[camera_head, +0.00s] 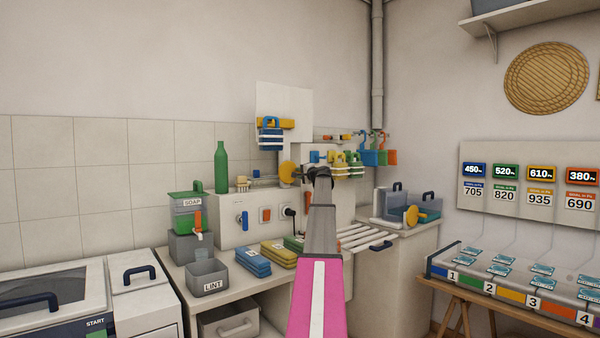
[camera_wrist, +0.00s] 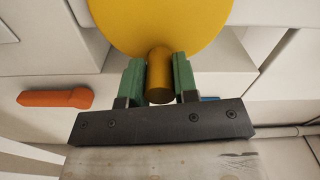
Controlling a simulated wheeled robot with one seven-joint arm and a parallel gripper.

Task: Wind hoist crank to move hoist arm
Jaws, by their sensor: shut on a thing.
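The crank is a yellow disc (camera_wrist: 160,18) with a short yellow peg handle (camera_wrist: 160,75) standing out from it, seen at the top of the wrist view. My gripper (camera_wrist: 159,68) has its green finger pads on either side of the peg and is shut on it. In the head view a yellow disc (camera_head: 287,170) shows just left of my dark wrist, in front of the white wall unit. My arm hides my fingertips and the peg there. I cannot tell for certain which part is the hoist arm; a yellow bar with a blue block (camera_head: 271,138) sits high on the white panel.
A green bottle (camera_head: 221,166) stands on the control box (camera_head: 230,222). Blue and yellow packs (camera_head: 253,263) and a grey LINT bin (camera_head: 207,277) lie on the counter.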

